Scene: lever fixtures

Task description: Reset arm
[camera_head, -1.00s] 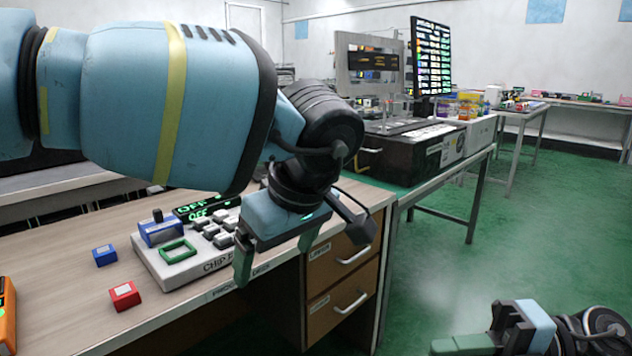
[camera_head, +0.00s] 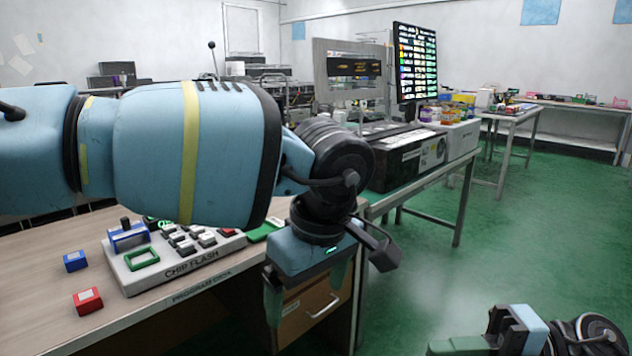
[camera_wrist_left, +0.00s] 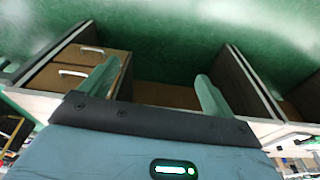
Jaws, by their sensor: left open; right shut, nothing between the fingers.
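My left gripper (camera_head: 308,300) hangs fingers-down just off the front edge of the desk, to the right of the chip flash box. In the left wrist view its two green fingers (camera_wrist_left: 158,95) stand wide apart with nothing between them. Behind them show the desk's drawers and the green floor. My right gripper (camera_head: 450,347) is at the bottom right of the head view, over the floor, with its green fingers together. My left arm's large blue link hides part of the desk.
The chip flash box (camera_head: 180,262) sits on the wooden desk (camera_head: 40,305). A blue block (camera_head: 75,261) and a red block (camera_head: 87,301) lie to its left. A metal table with a black machine (camera_head: 408,160) stands behind right. Green floor (camera_head: 480,250) is open at right.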

